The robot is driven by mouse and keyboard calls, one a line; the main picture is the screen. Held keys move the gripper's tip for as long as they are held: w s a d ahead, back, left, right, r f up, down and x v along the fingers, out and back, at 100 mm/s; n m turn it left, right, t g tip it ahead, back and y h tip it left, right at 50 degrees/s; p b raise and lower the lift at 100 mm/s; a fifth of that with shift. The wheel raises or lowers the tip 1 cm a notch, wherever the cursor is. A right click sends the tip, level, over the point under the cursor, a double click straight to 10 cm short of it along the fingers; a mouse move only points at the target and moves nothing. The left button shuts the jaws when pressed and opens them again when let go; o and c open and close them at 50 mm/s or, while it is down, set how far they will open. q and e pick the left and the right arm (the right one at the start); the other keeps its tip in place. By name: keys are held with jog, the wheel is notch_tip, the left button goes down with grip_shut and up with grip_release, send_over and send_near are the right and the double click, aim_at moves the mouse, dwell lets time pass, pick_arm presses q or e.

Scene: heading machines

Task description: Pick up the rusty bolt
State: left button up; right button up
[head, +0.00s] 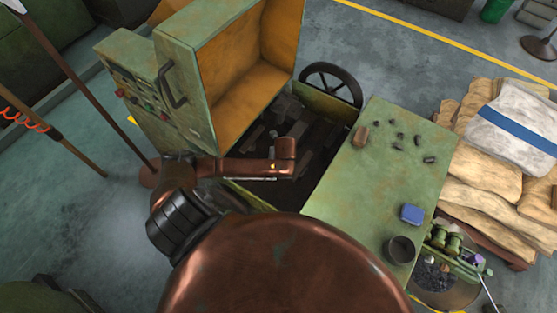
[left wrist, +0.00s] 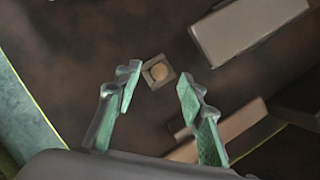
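A small squarish brown piece with a round rusty-tan centre (left wrist: 158,70) lies on the dark, stained floor of the machine's bed in the left wrist view. It looks like the rusty bolt seen end-on, though I cannot be sure. My left gripper (left wrist: 160,80) is open, its green-padded fingers apart, with the piece showing between and just beyond the tips. The fingers do not appear to touch it. My right gripper is not in view.
Rectangular blocks (left wrist: 248,28) lie near the piece. The green machine housing (head: 185,95) stands left of the bed. A green tabletop (head: 375,185) to the right bears a blue box (head: 412,213), a dark cup (head: 401,250) and several small dark pieces. Sacks (head: 490,190) are stacked beyond.

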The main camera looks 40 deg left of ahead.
pick_arm(q)
jog(key=shift+x, duration=1.1)
jog(key=shift+f, duration=0.2)
jog(key=c, duration=0.6)
grip_shut()
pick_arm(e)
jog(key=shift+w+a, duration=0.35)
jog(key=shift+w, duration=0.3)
